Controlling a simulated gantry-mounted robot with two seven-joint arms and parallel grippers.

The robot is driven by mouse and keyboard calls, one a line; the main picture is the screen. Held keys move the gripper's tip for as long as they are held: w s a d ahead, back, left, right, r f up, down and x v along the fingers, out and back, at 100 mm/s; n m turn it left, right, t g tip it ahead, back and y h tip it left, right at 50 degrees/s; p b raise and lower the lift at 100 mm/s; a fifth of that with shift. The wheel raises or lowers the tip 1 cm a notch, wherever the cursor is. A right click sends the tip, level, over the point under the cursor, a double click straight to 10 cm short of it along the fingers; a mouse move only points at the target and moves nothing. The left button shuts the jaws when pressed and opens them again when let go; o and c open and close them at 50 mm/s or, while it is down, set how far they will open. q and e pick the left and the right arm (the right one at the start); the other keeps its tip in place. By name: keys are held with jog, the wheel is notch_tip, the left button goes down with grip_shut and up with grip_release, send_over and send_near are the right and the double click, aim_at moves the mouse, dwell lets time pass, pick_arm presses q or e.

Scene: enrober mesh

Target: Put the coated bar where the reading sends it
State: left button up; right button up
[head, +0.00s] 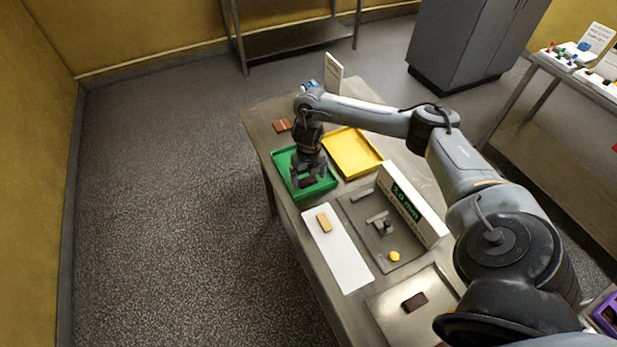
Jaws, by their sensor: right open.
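My right gripper (308,180) is open, pointing down inside the green tray (329,186). A dark bar (306,182) lies in this tray between or just below the fingertips; whether they touch it I cannot tell. Another dark brown bar (414,301) lies on a metal plate (392,318) at the front of the table. The yellow tray (352,150) stands right of the green one and looks empty. A display (405,203) on a white housing shows green digits, seemingly "2.0 mm", hard to read. My left gripper is out of view.
A tan bar (324,222) lies on a white strip (345,268). A grey gauge plate (366,221) carries a small dark fixture and a yellow knob (395,255). A reddish-brown piece (281,125) lies behind the green tray. A white card (333,73) stands at the back.

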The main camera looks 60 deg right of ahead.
aim_at(308, 181)
notch_tip(308, 181, up, 11)
jog(key=p, duration=0.6)
jog(key=w+a+f+t+y, duration=0.15)
jog(key=a+f, duration=0.25)
jog(key=a, duration=0.7)
jog(key=w+a+f+t, duration=0.2)
jog(key=w+a+f, duration=0.15)
jog(key=a, duration=0.65)
jog(key=s+a+r+m+t+y, duration=0.1)
jog(key=s+a+m, duration=0.15)
jog(key=a, duration=0.65)
jog(key=s+a+m+t+y, duration=0.1)
jog(key=a+m+t, duration=0.15)
jog(key=a, duration=0.65)
jog(key=s+d+r+m+g+h, duration=0.1)
jog(key=s+d+m, duration=0.3)
jog(key=s+m, duration=0.4)
jog(key=s+d+r+m+g+h, duration=0.2)
jog(key=s+d+m, duration=0.3)
jog(key=s+m, duration=0.4)
jog(key=m, duration=0.4)
jog(key=shift+s+r+m, duration=0.2)
jog(key=shift+m, duration=0.2)
